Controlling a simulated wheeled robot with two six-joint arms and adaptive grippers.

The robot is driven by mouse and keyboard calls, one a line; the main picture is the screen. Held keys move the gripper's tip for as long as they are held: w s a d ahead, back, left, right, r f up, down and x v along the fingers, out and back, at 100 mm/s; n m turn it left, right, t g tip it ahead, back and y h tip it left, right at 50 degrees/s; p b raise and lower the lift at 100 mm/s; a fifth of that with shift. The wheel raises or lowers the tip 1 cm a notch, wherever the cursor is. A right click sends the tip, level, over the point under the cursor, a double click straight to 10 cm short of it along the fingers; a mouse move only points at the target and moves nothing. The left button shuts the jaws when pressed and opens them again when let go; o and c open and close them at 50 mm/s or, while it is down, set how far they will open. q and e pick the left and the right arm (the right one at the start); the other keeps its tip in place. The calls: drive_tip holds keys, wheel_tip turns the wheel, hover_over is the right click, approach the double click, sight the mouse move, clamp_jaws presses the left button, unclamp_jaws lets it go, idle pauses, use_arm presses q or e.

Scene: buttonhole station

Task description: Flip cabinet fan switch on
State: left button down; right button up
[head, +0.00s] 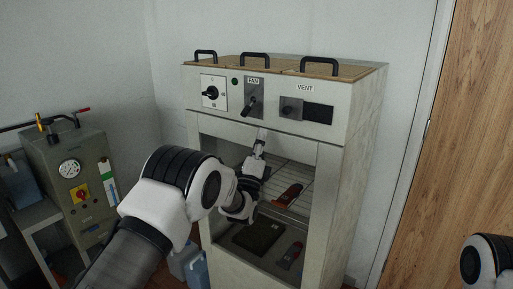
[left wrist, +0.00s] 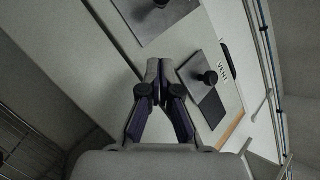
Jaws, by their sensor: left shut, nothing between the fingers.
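The cabinet (head: 330,180) has a fan switch (head: 250,105) on its upper panel, a dark lever on a grey plate under the FAN label (head: 252,80). The lever appears to slant downward. My left gripper (head: 262,134) is shut and empty, just below the panel under this switch, apart from the lever. In the left wrist view, the closed fingertips (left wrist: 160,66) lie below the fan switch plate (left wrist: 150,22), whose lever is partly cut off by the top edge. My right gripper is not in view; only part of my right arm shows at the lower right.
A rotary switch (head: 210,92) is left of the fan switch; the vent knob (head: 290,107) is right of it, also in the left wrist view (left wrist: 207,78). The open bay below holds a rack and tools. A gauge unit (head: 75,175) stands at left.

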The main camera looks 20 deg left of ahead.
sight(247, 110)
use_arm(q)
drive_tip(key=shift+x, duration=1.2)
drive_tip(key=a, duration=0.1)
drive_tip(key=a+r+p, duration=0.1)
drive_tip(key=a, duration=0.1)
drive_tip(key=shift+a+r+p, duration=0.25)
drive_tip(key=shift+r+p, duration=0.05)
drive_tip(key=shift+r, duration=0.1)
drive_tip(key=shift+r, duration=0.1)
drive_tip(key=shift+s+a+r+m+g+h+p, duration=0.1)
drive_tip(key=shift+s+r+m+g+h+p, duration=0.15)
drive_tip(key=shift+m+g+h+p, duration=0.35)
